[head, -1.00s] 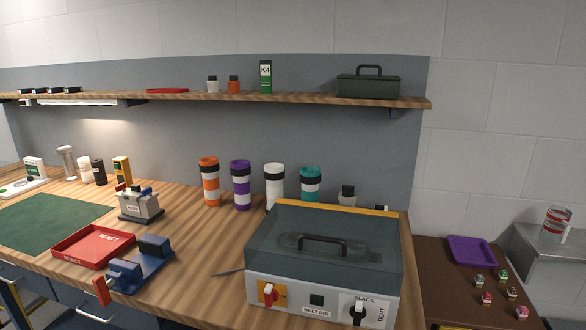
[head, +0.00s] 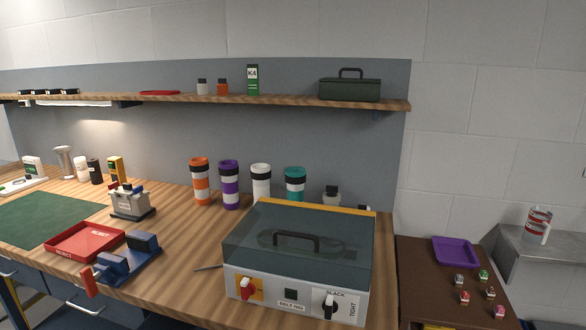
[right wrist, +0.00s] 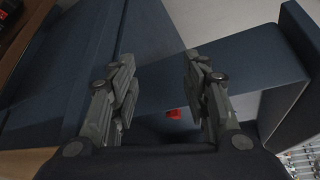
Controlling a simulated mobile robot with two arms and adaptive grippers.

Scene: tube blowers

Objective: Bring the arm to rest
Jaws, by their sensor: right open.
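My right gripper (right wrist: 158,75) shows in the right wrist view, open, with nothing between its two grey fingers. Blue-grey surfaces lie behind it, with a small red thing (right wrist: 174,114) seen between the fingers; I cannot tell what it is. Neither gripper shows in the head view. In the head view, a belt rig box (head: 300,255) with a clear dark lid and black handle stands at the bench's front right. Its lid is down.
The wooden bench (head: 185,225) carries a red reject tray (head: 62,246), a blue vise-like fixture (head: 128,262), and several banded tubes, including an orange one (head: 201,184). A brown side table (head: 425,290) with a purple tray (head: 456,252) stands to the right.

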